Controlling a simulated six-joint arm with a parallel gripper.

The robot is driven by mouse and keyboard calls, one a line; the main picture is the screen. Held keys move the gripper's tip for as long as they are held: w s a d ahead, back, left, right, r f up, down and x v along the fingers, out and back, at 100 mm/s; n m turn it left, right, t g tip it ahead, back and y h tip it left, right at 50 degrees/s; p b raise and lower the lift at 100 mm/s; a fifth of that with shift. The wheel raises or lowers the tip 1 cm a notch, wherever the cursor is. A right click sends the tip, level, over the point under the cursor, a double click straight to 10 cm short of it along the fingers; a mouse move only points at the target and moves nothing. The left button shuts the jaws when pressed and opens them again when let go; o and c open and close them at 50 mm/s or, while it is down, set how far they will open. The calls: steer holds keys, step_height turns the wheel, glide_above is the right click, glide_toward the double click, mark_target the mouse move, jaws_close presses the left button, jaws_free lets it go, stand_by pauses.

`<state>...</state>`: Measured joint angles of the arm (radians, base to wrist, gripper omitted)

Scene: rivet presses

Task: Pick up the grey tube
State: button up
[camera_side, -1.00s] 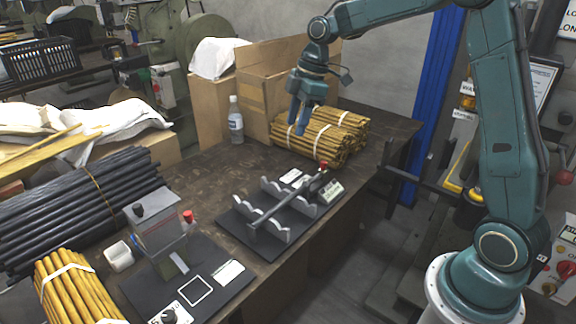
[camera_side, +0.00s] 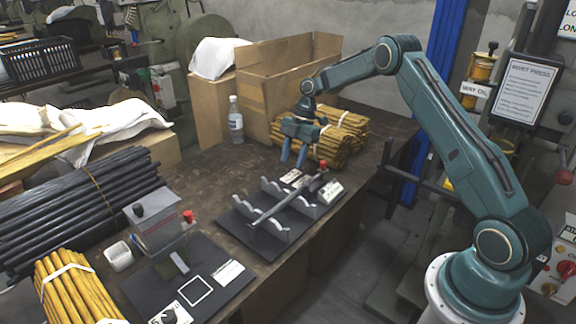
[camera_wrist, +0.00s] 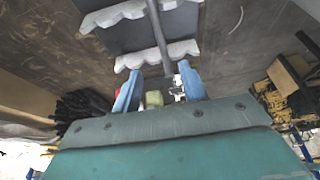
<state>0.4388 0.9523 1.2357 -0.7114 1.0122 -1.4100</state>
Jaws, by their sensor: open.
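The grey tube (camera_side: 285,204) lies across notched grey supports on a dark base plate (camera_side: 236,222) on the workbench. One end of it is near a small red knob (camera_side: 323,165). In the side view my gripper (camera_side: 293,164) is open, fingers pointing down, above the far part of the base. In the wrist view the tube (camera_wrist: 157,28) runs down toward the gap between my blue fingers (camera_wrist: 160,68). Nothing is held between them. The tube's near end in the wrist view is partly hidden among small parts by the fingers.
Bundled yellow rods (camera_side: 335,140) lie just behind my gripper, beside a cardboard box (camera_side: 300,75) and a water bottle (camera_side: 236,120). A grey press device (camera_side: 158,225) stands front left. Dark rods (camera_side: 80,205) are piled at left. Bare bench lies left of the base.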

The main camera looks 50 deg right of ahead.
steer(key=shift+f, duration=0.1)
glide_above(282, 202)
steer(key=d, duration=0.2)
steer(key=shift+w+d+f, duration=0.1)
steer(key=shift+f, duration=3.8)
steer(key=shift+f, duration=0.15)
steer(key=shift+x, duration=2.45)
steer(key=shift+c, duration=0.4)
jaws_close()
